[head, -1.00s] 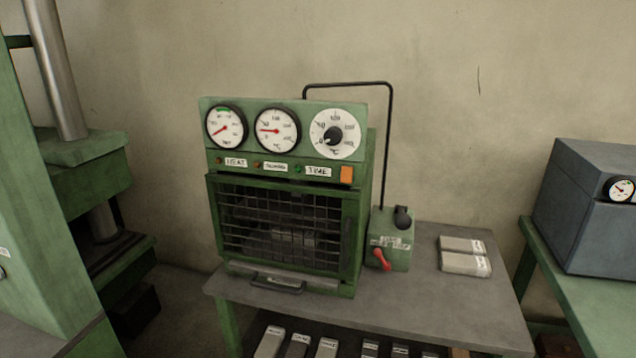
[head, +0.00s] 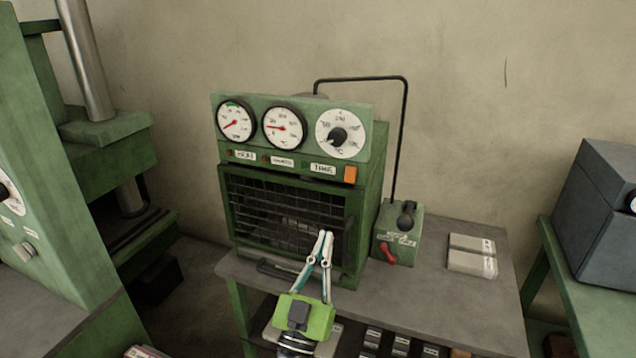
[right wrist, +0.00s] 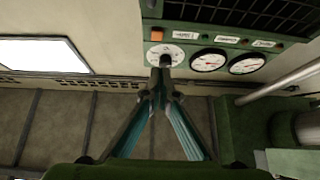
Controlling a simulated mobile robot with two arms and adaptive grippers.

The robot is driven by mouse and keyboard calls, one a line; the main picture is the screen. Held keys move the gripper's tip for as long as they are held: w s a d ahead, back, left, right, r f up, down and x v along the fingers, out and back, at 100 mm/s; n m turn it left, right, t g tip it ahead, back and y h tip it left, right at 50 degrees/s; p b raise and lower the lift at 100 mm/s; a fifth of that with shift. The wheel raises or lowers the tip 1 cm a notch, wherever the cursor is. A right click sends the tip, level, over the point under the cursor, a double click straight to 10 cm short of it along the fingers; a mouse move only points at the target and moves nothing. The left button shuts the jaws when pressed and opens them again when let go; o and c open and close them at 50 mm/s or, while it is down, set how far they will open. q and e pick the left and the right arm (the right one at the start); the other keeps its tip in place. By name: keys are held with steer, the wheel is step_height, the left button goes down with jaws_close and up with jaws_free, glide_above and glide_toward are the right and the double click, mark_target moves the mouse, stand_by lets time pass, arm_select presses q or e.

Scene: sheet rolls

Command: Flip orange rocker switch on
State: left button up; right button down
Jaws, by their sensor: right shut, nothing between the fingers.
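The orange rocker switch (head: 351,174) is at the lower right of the green oven's front panel (head: 376,150), beside the TIME label. It also shows in the right wrist view (right wrist: 157,34), where the panel appears upside down. I cannot tell which way the rocker is tilted. My right gripper (head: 326,234) is shut and empty, in front of the oven's mesh door, below the switch and apart from it in the head view. Its closed fingertips (right wrist: 165,62) overlap the white dial in the right wrist view. My left gripper is not in view.
Two gauges and a dial (head: 340,133) sit above the labels. A green box with a red lever (head: 388,253) stands right of the oven on the grey table (head: 450,310). Pale blocks (head: 472,262) lie farther right. A green press (head: 100,160) stands at left.

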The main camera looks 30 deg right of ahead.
mark_target(350, 174)
steer(key=shift+m+g+h, duration=0.3)
steer(key=shift+m+g, duration=0.1)
steer(key=p+x, duration=0.1)
steer(key=x, duration=0.3)
steer(key=p+x, duration=0.2)
steer(key=x, duration=0.2)
steer(key=f+p+x, duration=0.1)
steer(key=x, duration=0.3)
steer(key=shift+w+d+r+p, duration=0.2)
steer(key=shift+w+d+p, duration=0.15)
steer(key=shift+d, duration=0.3)
steer(key=shift+w+d+f, duration=0.15)
steer(key=shift+w+d, duration=0.1)
steer(key=shift+d, duration=0.05)
